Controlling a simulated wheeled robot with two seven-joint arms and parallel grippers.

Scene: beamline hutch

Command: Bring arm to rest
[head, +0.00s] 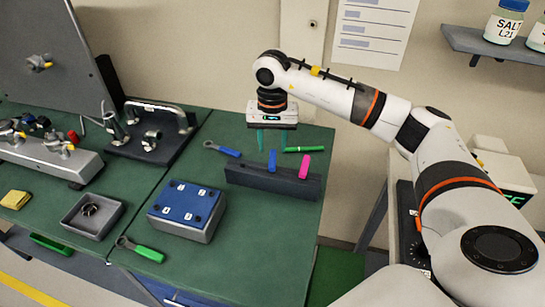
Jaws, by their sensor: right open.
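My right arm comes in from the right and reaches over the green bench (268,222). Its gripper (271,139) points down above the bench's far right part, with its two teal fingers apart and nothing between them. The fingers hang behind a dark block (262,181) that has a blue piece (272,160) and a pink piece (304,166) standing at it. Whether the fingertips touch the bench is hard to tell. My left gripper does not show.
Near the gripper lie a blue-handled tool (224,150) and a green rod (305,149). A blue-topped numbered box (187,210), a grey tray (91,215) and a green-handled tool (140,249) sit further left. A wall shelf (490,44) holds jars. The bench's right front is clear.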

